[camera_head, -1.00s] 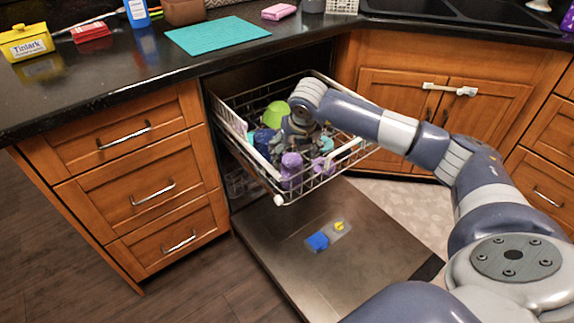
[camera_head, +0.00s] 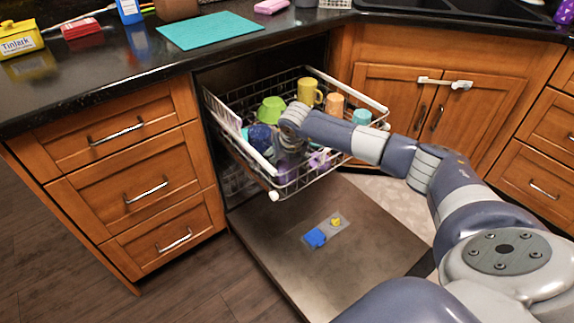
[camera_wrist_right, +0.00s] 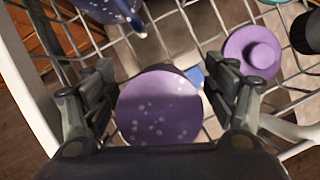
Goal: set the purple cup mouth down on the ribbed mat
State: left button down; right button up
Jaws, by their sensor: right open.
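A purple cup with pale spots stands in the dishwasher rack. In the right wrist view the purple cup (camera_wrist_right: 160,108) shows as a round closed face between my fingers. In the head view my arm partly hides it, and only some purple (camera_head: 288,180) shows at the rack's front. My right gripper (camera_wrist_right: 158,68) is open, with one finger on each side of the cup; I cannot tell whether they touch it. In the head view the gripper (camera_head: 290,155) is down in the rack. A teal mat (camera_head: 208,30) lies bare on the counter; its ribs are too fine to see. My left gripper is not in view.
The rack (camera_head: 262,160) also holds a green bowl (camera_head: 271,110), a yellow mug (camera_head: 310,92), an orange cup (camera_head: 335,105), a teal cup (camera_head: 361,117), a blue spotted piece (camera_wrist_right: 105,10) and another purple piece (camera_wrist_right: 255,50). The open dishwasher door (camera_head: 350,275) lies below.

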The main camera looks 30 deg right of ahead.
jog(key=c, duration=1.2)
jog(key=shift+o, duration=0.2)
